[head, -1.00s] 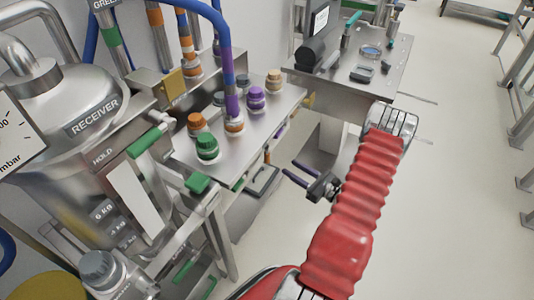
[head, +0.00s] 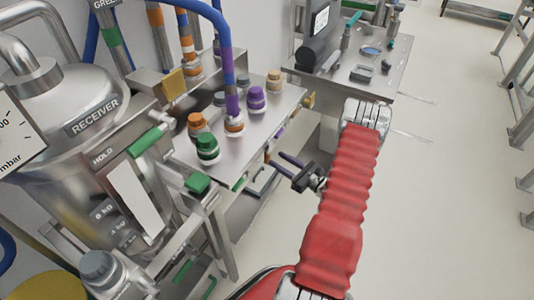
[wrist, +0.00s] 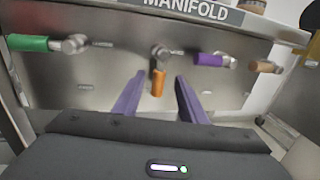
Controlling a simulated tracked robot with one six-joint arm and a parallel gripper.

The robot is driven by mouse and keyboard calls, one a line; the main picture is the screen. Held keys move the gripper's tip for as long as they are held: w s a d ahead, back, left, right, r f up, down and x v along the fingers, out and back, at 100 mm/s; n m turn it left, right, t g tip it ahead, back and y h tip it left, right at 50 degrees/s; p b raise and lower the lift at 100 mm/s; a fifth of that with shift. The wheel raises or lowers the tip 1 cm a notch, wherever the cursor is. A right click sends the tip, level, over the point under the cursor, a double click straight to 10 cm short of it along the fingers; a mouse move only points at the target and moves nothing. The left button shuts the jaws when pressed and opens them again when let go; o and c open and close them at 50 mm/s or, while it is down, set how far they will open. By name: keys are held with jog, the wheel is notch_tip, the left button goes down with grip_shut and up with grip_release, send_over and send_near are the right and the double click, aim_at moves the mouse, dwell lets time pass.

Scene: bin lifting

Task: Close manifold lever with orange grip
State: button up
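The lever with the orange grip (wrist: 157,83) hangs straight down from its silver pivot on the manifold's front panel (wrist: 110,97) in the wrist view. A small part of the orange grip (head: 267,156) also shows in the head view. My gripper (wrist: 159,78) is open, with its two purple fingers pointing at the panel. In the wrist view the orange grip appears between the fingertips, with gaps on both sides. In the head view my gripper (head: 277,159) is just in front of the manifold. I cannot tell how deep the grip lies between the fingers.
In the wrist view, a green lever (wrist: 30,43) at left and purple (wrist: 208,59) and tan (wrist: 263,66) levers at right stand roughly level. Capped ports sit on the manifold's top (head: 185,160). A workbench (head: 385,75) stands beyond; open floor (head: 430,200) lies to the right.

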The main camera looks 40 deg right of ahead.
aim_at(267, 153)
jog(key=w, duration=0.4)
jog(key=w+a, duration=0.1)
jog(key=w, duration=0.2)
jog(key=shift+c, duration=0.5)
grip_shut()
